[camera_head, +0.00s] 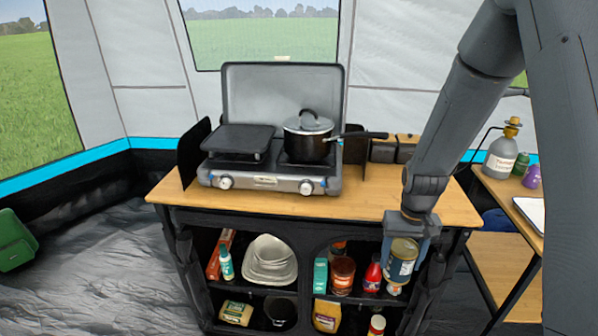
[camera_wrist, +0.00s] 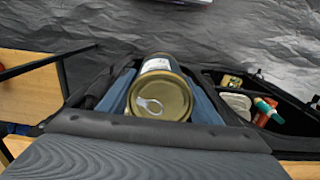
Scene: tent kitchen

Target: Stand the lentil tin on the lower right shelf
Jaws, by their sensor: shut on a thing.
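My gripper (camera_head: 408,228) is shut on a tin (camera_head: 402,262) with a gold lid and a dark blue and pale label. It holds the tin tilted slightly in front of the right side of the kitchen cabinet. In the wrist view the tin (camera_wrist: 160,98) shows its ring-pull lid between the fingers; its label is too small to read. The lower right shelf (camera_head: 354,312) holds a yellow packet (camera_head: 327,315) and a red-and-white bottle (camera_head: 376,326), with dark space between them. My gripper and the tin hide part of the right compartments.
The upper right shelf holds a teal box (camera_head: 320,275), a jar (camera_head: 342,275) and a red bottle (camera_head: 373,275). The left side holds plates (camera_head: 269,262) and a dark bowl (camera_head: 280,311). A stove (camera_head: 270,178) with a pot (camera_head: 308,138) stands on the worktop (camera_head: 400,203). A side table stands right.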

